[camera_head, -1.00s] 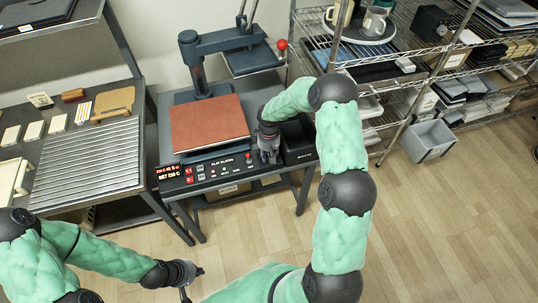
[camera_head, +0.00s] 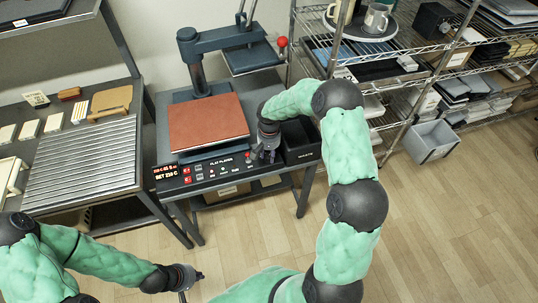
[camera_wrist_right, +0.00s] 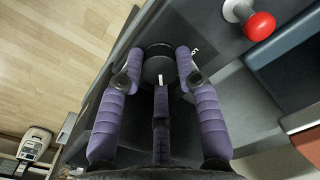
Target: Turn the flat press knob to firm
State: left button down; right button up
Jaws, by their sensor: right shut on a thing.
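The flat press (camera_head: 222,165) stands in the head view, with its control panel along the front edge. Its dark round knob (camera_wrist_right: 160,70) shows in the right wrist view, with a white pointer line on its face and a white printed mark beside it. My right gripper (camera_head: 267,152) is at the right end of the panel. In the wrist view its purple padded fingers (camera_wrist_right: 160,75) are closed around the knob. They hide part of its rim and most labels around it. My left gripper (camera_head: 192,285) is empty, low over the floor, with its fingers apart.
A red-topped control (camera_wrist_right: 260,26) stands close to the knob. A black bin (camera_head: 301,142) is just right of my right gripper. The brown press pad (camera_head: 208,122) lies behind the panel. A ribbed rack table (camera_head: 85,155) is left; wire shelves (camera_head: 400,70) stand right.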

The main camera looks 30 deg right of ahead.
aim_at(269, 155)
jog(key=shift+w+r+m, duration=0.1)
jog(key=shift+w+m, duration=0.05)
jog(key=shift+m, duration=0.25)
jog(key=o, duration=1)
jog(key=shift+o, duration=0.7)
notch_tip(269, 155, up, 12)
